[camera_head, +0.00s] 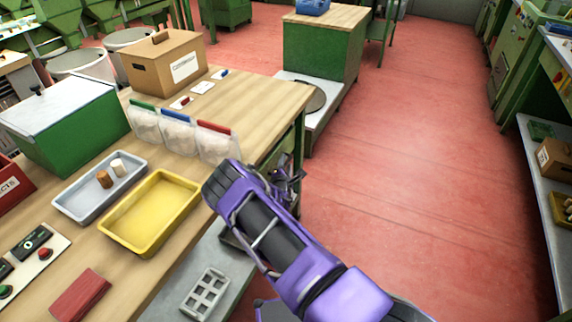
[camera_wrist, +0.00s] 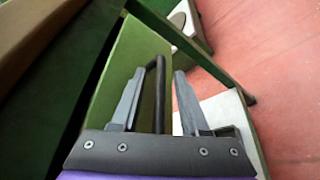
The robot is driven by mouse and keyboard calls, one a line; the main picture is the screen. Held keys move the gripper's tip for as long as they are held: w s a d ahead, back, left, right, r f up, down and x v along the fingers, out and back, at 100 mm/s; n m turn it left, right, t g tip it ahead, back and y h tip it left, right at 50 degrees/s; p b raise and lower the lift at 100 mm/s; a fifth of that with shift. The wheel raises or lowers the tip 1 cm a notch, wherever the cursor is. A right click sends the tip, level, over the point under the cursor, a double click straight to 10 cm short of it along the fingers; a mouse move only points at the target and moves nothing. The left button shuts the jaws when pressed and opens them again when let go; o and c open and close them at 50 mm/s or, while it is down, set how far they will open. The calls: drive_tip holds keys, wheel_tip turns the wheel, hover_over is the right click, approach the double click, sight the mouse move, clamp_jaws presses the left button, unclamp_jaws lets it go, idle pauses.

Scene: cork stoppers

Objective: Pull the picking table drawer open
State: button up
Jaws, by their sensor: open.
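The picking table (camera_head: 262,98) has a wooden top and a green frame. My gripper (camera_head: 288,172) is at its right side in the head view, partly hidden behind my purple arm. In the wrist view my gripper (camera_wrist: 159,74) is open, with one grey finger on each side of a dark bar handle (camera_wrist: 159,85). The handle stands in front of a green panel (camera_wrist: 128,58), which looks like the drawer front. I cannot tell whether a finger touches the handle. In the head view my arm hides the drawer front.
On the table are a yellow tray (camera_head: 151,243), a grey tray (camera_head: 75,205) with corks, bags (camera_head: 178,135), a cardboard box (camera_head: 150,75) and a green box (camera_head: 80,130). A grey lower shelf (camera_head: 170,300) holds a grid holder (camera_head: 205,291). Red floor (camera_head: 400,170) is clear to the right.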

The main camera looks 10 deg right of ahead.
clamp_jaws()
idle(1.4)
